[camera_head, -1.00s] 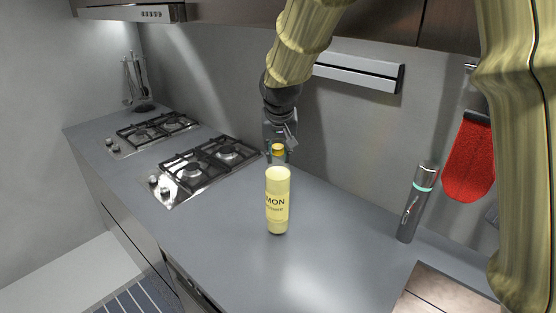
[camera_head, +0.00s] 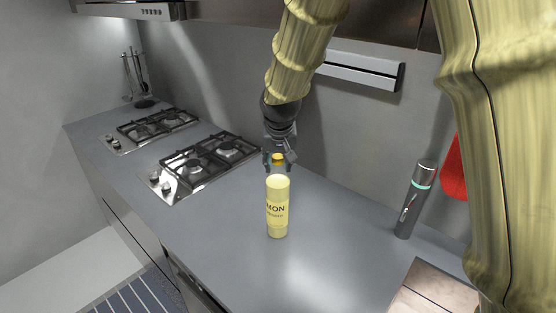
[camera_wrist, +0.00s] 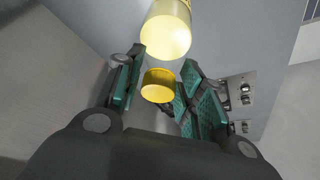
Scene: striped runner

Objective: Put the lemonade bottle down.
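The lemonade bottle (camera_head: 278,212) is a pale yellow cylinder with dark lettering and a gold-yellow cap. It is upright over the grey counter (camera_head: 325,245); I cannot tell whether its base touches the surface. In the wrist view, the teal pads of my gripper (camera_wrist: 160,88) lie on both sides of the cap, with the bottle's pale body (camera_wrist: 168,30) beyond. The neck is hard to see.
Two gas hobs, the nearer one (camera_head: 205,163) to the left of the bottle, are set in the counter. A dark grey flask (camera_head: 414,205) with a teal band stands to the right. A wooden board (camera_head: 430,292) lies at the front right. The counter around the bottle is clear.

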